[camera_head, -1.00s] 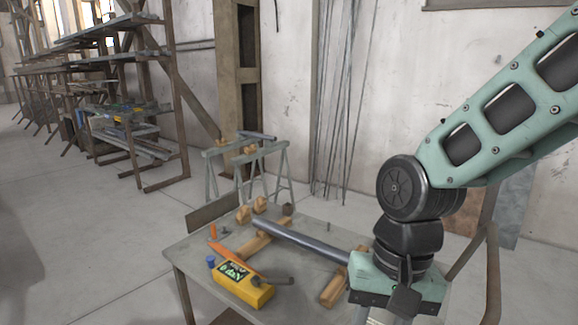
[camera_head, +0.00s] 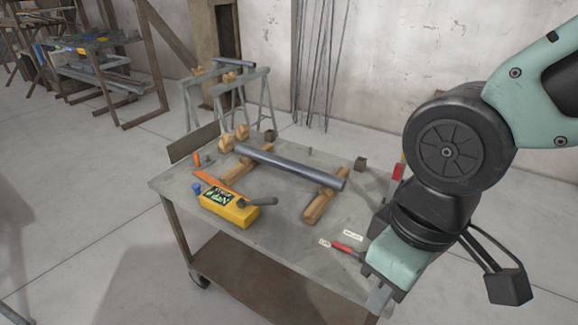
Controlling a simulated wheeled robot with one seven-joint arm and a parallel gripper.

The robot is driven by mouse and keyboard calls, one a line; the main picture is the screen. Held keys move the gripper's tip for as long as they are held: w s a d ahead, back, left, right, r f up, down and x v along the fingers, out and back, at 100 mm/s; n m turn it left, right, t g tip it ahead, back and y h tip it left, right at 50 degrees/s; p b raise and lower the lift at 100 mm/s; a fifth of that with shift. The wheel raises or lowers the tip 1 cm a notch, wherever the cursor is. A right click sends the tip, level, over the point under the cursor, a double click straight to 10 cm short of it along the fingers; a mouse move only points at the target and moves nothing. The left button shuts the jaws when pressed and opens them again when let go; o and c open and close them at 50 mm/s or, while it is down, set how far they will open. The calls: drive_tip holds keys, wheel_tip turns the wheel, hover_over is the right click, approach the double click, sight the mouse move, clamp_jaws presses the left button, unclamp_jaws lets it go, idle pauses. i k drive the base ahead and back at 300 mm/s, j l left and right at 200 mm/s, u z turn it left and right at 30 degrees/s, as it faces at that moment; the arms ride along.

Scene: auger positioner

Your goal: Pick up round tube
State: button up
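The round tube (camera_head: 290,166), dark grey and smooth, lies across two wooden blocks on the grey metal table. The left block (camera_head: 232,176) and the right block (camera_head: 325,200) hold it above the tabletop. Both tube ends are in view. My gripper (camera_head: 378,302) is at the lower right, in front of the table's right part and apart from the tube. Only a small piece of a finger shows below its green housing, so its opening cannot be made out.
A yellow box (camera_head: 228,207) with a dark handled tool lies front left on the table (camera_head: 270,235). An orange strip (camera_head: 207,181), a blue cap (camera_head: 196,188) and a red-handled tool (camera_head: 346,249) lie nearby. Sawhorses (camera_head: 245,92) stand behind.

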sight(334, 182)
drive_tip(key=z, duration=0.35)
drive_tip(key=i+j+z, duration=0.1)
drive_tip(key=j+z, duration=0.9)
drive_tip(key=j, duration=0.8)
drive_tip(key=k+j+z, duration=0.1)
drive_tip(key=j, duration=0.75)
drive_tip(key=k+j+z, duration=0.15)
drive_tip(key=j, duration=0.75)
drive_tip(key=i, duration=0.05)
